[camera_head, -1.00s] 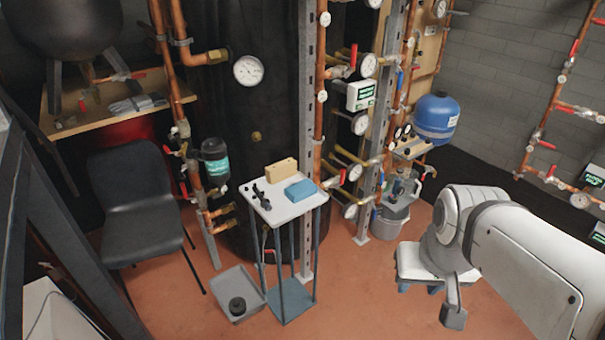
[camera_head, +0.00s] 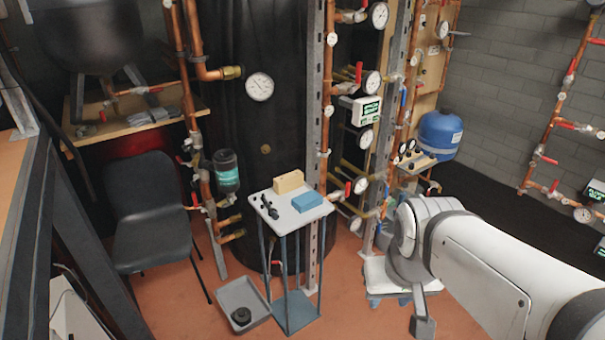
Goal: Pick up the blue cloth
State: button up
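The blue cloth (camera_head: 307,201) looks like a small folded block. It lies on the right part of the white top of a small stand (camera_head: 296,221) in the middle of the view. A tan block (camera_head: 289,181) lies behind it and small black parts (camera_head: 267,207) lie to its left. My gripper (camera_head: 423,326) is at the lower right, well to the right of the stand and nearer to me. It points down and is apart from the cloth. Its fingers are too small and edge-on to tell whether they are open.
A grey tray (camera_head: 243,300) with a black round part sits on the floor by the stand. A dark chair (camera_head: 152,215) stands to the left. Copper pipes with gauges (camera_head: 361,140) rise close behind the stand. Red floor is open between the stand and my arm.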

aim_at(304, 202)
jog(key=z, duration=0.05)
jog(key=i, duration=1.7)
jog(key=u, duration=0.1)
